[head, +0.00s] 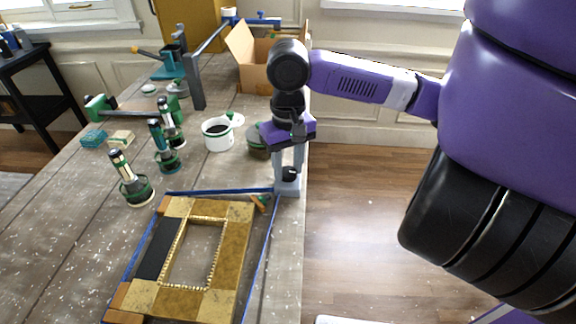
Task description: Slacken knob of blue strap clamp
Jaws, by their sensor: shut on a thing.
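The blue strap (262,256) of the clamp runs around a gilt frame (230,240) lying on the bench. At the frame's far right corner sits the clamp's grey body (288,188), with a black knob (289,173) on top. My gripper (289,168) points straight down over this corner, its grey fingers on either side of the knob. It is shut on the knob. The fingers partly hide the knob, so its exact turn cannot be told.
Several green-and-black tools (133,188) stand on the bench to the left. A white enamel mug (217,137) and a dark green pot (258,146) stand close by my gripper. A cardboard box (258,72) is behind. Open floor lies right of the bench.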

